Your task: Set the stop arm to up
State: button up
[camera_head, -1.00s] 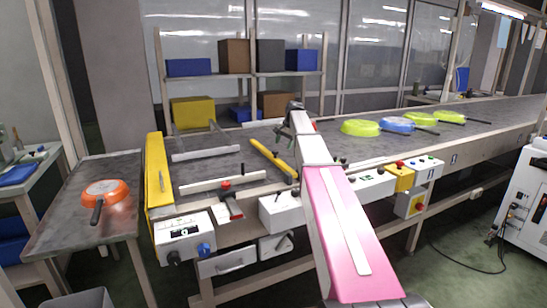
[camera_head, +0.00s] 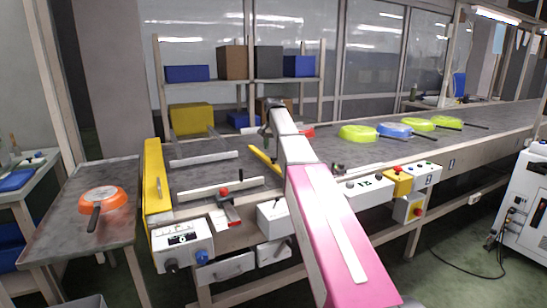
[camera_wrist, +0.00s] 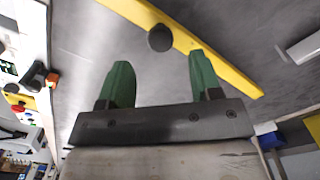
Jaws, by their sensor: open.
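The stop arm is a yellow bar (camera_head: 261,157) lying over the grey conveyor, partly hidden behind my arm in the head view. In the wrist view, the yellow bar (camera_wrist: 215,58) runs diagonally across the top, with a dark round knob (camera_wrist: 160,38) on it. My gripper (camera_wrist: 159,72) is open, its two green fingers apart and nothing between them. The knob appears just beyond the gap between the fingertips; I cannot tell whether anything touches. In the head view the fingers are mostly hidden by my arm.
An orange pan (camera_head: 104,199) rests on the side table at left. Green and blue pans (camera_head: 391,130) stand farther along the conveyor (camera_head: 330,148).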

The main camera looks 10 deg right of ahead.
aim_at(273, 157)
jog(key=shift+f, duration=2.5)
grip_shut()
